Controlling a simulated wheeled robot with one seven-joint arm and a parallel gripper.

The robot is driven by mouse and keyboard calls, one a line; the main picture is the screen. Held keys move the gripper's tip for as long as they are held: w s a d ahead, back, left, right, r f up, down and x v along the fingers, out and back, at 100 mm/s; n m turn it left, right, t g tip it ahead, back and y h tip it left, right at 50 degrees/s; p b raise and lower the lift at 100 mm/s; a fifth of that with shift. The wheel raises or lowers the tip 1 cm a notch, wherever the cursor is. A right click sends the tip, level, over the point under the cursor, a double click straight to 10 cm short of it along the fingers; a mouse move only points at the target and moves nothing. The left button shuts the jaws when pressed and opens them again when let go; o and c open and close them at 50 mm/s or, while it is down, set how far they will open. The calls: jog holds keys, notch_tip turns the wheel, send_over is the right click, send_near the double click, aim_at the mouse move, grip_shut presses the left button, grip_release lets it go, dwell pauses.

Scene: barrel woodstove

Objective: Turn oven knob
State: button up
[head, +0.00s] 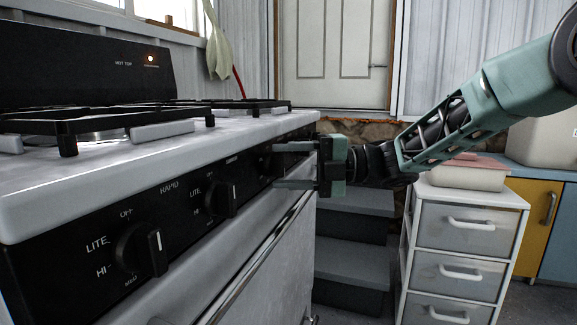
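The stove's black front panel (70,262) carries dark round knobs with white pointer marks. The nearest knob (140,250) is at the lower left, with LITE, HI and MED printed around it. A second knob (220,199) is further along the panel. My gripper (277,165) is at the far end of the panel, its two fingers one above the other and pointing left at the panel. The fingers are apart. A dark shape, possibly a further knob, is between or just behind the fingertips; I cannot tell if they touch it.
The white stove top (110,170) with black grates overhangs the panel, just above my upper finger. The oven door handle (262,258) runs below. Dark steps (350,255) and a white drawer unit (465,235) stand to the right.

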jog(key=shift+o, duration=0.3)
jog(key=shift+r, duration=0.1)
jog(key=shift+d, duration=0.35)
jog(key=d+p, duration=0.4)
jog(key=d, duration=1.2)
jog(key=shift+w+d, duration=0.35)
jog(key=shift+w, duration=0.05)
